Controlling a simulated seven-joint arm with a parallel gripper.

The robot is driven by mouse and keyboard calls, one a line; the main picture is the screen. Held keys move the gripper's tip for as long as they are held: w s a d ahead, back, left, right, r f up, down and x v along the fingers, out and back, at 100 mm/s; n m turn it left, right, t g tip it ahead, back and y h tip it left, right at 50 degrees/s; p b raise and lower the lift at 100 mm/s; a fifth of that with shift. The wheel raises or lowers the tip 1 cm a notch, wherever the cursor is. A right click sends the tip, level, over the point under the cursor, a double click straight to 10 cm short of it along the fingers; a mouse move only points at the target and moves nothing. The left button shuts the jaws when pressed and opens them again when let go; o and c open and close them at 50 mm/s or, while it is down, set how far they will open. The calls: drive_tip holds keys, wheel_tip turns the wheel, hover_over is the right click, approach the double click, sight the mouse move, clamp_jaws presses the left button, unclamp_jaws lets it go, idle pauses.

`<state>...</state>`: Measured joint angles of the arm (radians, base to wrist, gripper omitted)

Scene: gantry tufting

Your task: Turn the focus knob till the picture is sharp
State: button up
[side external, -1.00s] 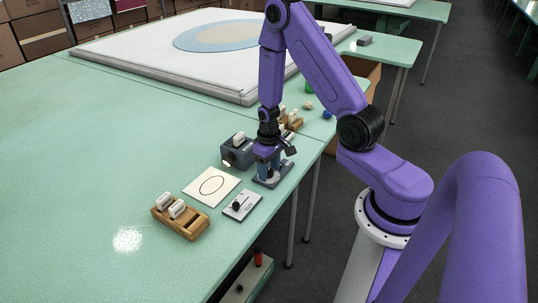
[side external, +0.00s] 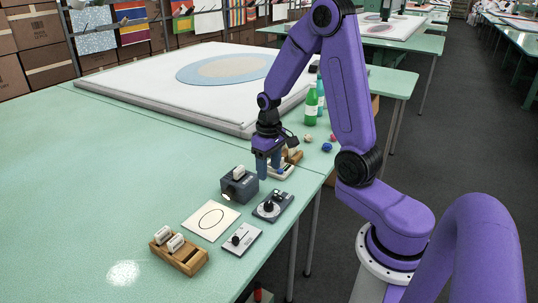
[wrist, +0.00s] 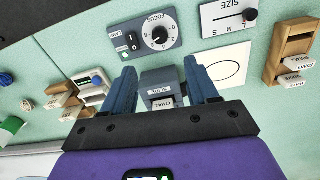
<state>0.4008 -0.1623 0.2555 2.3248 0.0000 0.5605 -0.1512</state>
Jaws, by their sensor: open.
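The focus knob (wrist: 158,37) is a black dial on a grey panel with a numbered scale marked FOCUS. The panel (side external: 283,197) also shows in the side view, and nothing touches the knob. My gripper (side external: 269,174) is open and empty above the table, behind the knob panel. In the wrist view my gripper (wrist: 159,64) has its fingers spread, with a dark box (side external: 226,187) holding a slide (wrist: 162,103) marked OVAL visible between them. A white card (side external: 199,224) with a thin oval outline lies in front of the box. How sharp the outline is, I cannot tell.
A size slider panel (side external: 240,239) and a wooden rack (side external: 187,263) with white slides are near the front. Bottles (side external: 311,108) and small balls stand behind the gripper. A large white framed cloth (side external: 140,78) with a blue and beige oval covers the back.

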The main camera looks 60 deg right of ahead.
drive_tip(key=shift+r, duration=1.85)
drive_tip(key=shift+a, duration=0.1)
drive_tip(key=s+a+r+n, duration=0.3)
drive_tip(key=s+a+n, duration=0.35)
drive_tip(key=a, duration=0.55)
drive_tip(key=s+a+r+n, duration=0.1)
drive_tip(key=s+a+n, duration=0.1)
drive_tip(key=s, duration=0.5)
drive_tip(key=s+a+r+n, duration=0.1)
drive_tip(key=s+a+n, duration=0.1)
drive_tip(key=s+n, duration=0.3)
drive_tip(key=shift+s+a, duration=0.3)
drive_tip(key=shift+s, duration=1.35)
